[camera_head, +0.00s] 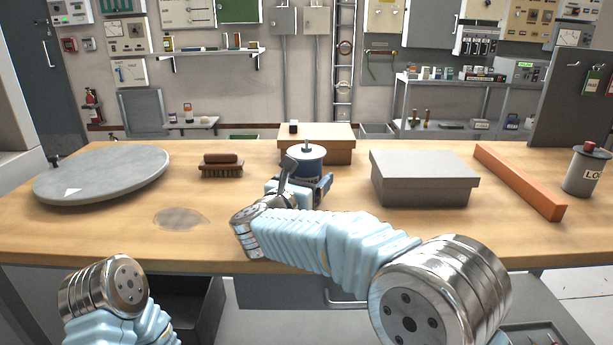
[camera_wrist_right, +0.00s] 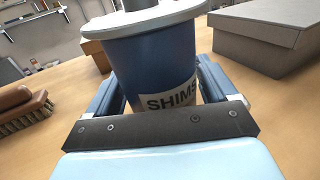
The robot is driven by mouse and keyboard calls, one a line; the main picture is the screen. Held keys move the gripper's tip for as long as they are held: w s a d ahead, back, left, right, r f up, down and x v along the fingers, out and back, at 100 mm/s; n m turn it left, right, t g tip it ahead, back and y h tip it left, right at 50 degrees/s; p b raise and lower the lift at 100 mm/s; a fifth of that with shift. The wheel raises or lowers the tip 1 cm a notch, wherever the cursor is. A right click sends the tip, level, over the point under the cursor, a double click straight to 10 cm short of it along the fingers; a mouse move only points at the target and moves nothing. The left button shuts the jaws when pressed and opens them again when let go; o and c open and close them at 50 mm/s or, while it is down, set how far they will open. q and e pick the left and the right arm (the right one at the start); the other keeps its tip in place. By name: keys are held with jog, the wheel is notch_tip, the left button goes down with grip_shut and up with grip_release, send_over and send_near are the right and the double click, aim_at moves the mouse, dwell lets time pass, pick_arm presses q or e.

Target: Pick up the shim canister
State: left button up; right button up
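The shim canister (camera_head: 306,168) is a dark blue, upright can with a pale lid and a knob on top. It stands out over the middle of the workbench, in front of a cardboard-coloured box. In the right wrist view the canister (camera_wrist_right: 155,62) carries a white label reading "SHIMS". My right gripper (camera_wrist_right: 160,92) has one finger on each side of it; whether both fingers press on it is unclear. In the head view my right gripper (camera_head: 304,188) partly hides the canister's lower part, so its contact with the bench is hidden. My left gripper is out of view.
A grey lidded box (camera_head: 424,178) is right of the canister, then an orange bar (camera_head: 517,181) and another labelled canister (camera_head: 586,171). A brush (camera_head: 221,166) and a round grey plate (camera_head: 104,174) are left. The brown box (camera_head: 334,151) stands behind. The front-left bench is mostly clear.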

aim_at(307, 147)
jog(key=c, duration=1)
jog(key=shift+r, duration=0.1)
jog(key=shift+r, duration=0.5)
jog(key=shift+s+r, duration=0.2)
jog(key=shift+r, duration=1.05)
jog(key=s+r+b, duration=0.1)
jog(key=s+r, duration=0.4)
jog(key=shift+s+r, duration=0.1)
jog(key=shift+r, duration=0.3)
jog(key=s+r+b, duration=0.2)
jog(key=s+r, duration=0.1)
jog(key=s, duration=0.5)
jog(key=shift+s+r, duration=0.25)
jog(key=shift+r, duration=0.05)
